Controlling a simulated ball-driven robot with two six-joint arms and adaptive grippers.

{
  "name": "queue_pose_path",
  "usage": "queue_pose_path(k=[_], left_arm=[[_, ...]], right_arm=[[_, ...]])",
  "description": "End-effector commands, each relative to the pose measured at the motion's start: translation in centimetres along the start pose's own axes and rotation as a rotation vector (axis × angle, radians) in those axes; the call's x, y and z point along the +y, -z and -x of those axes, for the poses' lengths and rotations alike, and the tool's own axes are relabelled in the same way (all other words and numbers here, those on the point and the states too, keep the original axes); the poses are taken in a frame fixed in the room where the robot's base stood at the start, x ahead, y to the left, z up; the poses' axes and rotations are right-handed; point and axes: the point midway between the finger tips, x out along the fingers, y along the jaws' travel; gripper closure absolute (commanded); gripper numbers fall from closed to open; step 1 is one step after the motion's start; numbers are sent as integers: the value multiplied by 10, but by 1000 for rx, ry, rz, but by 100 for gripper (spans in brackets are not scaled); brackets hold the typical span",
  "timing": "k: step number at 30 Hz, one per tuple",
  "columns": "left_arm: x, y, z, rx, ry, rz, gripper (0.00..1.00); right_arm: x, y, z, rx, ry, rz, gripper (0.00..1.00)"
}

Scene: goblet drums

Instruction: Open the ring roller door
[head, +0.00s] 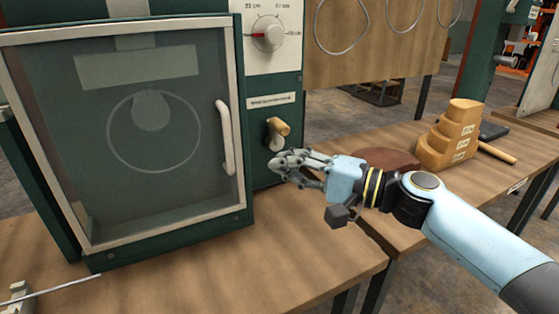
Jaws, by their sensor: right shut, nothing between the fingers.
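The ring roller (275,110) is a dark green machine on the wooden bench. Its door (55,130) has a pale metal frame and a see-through pane, with a ring shape showing behind it. The door looks shut. A pale vertical handle (226,138) is on the right side of the door. My right gripper (283,165) is shut and empty, to the right of the handle and apart from it. It is just below a small lever with a tan knob (279,127) on the machine's front. My left gripper is not in view.
A dial with a red pointer (268,34) is on the machine's upper right. Stepped wooden blocks (450,135), a mallet-like handle (497,153) and a round brown board (385,160) lie on the right bench. The bench front (250,260) is clear. A thin rod (50,288) lies at front left.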

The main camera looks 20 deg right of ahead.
Motion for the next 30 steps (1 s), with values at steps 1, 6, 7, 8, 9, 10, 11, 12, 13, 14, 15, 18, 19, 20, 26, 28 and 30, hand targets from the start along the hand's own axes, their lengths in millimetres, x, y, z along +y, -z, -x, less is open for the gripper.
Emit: queue_pose_path(k=[1, 6, 7, 8, 9, 10, 11, 12, 13, 14, 15, 18, 19, 20, 26, 28, 30], left_arm=[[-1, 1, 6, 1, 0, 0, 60], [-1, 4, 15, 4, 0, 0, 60], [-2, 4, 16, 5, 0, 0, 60], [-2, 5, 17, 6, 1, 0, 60], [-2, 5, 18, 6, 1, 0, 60], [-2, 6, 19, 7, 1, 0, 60], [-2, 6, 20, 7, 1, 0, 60], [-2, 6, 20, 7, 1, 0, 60], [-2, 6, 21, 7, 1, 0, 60], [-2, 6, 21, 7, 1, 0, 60], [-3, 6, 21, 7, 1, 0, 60], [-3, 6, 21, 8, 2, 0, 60], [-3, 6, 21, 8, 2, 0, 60], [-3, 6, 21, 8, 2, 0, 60], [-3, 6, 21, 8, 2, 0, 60], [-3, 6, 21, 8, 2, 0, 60], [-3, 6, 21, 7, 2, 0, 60]], right_arm=[[-5, 0, -10, 0, 5, -3, 100], [-4, 0, -42, 0, 3, -1, 100], [-4, 0, -48, -1, 3, 0, 100], [-3, -1, -52, -1, 2, -1, 100], [-3, -1, -58, -1, 2, -1, 100], [-3, 0, -62, -1, 1, -1, 100], [-2, -1, -65, -1, 1, 0, 100], [-2, 0, -69, -1, 0, 1, 100], [-2, 0, -72, -1, 0, 2, 100], [-1, -1, -74, -1, 0, 2, 100], [-1, -1, -76, -2, 0, 1, 100], [0, -1, -78, -2, -1, 1, 100], [0, -1, -79, -2, -2, 1, 100], [0, -1, -79, -2, -2, 2, 100], [0, -1, -78, -2, -2, 2, 100], [0, -1, -78, -1, -2, 2, 100], [0, -2, -76, 3, -2, 2, 100]])
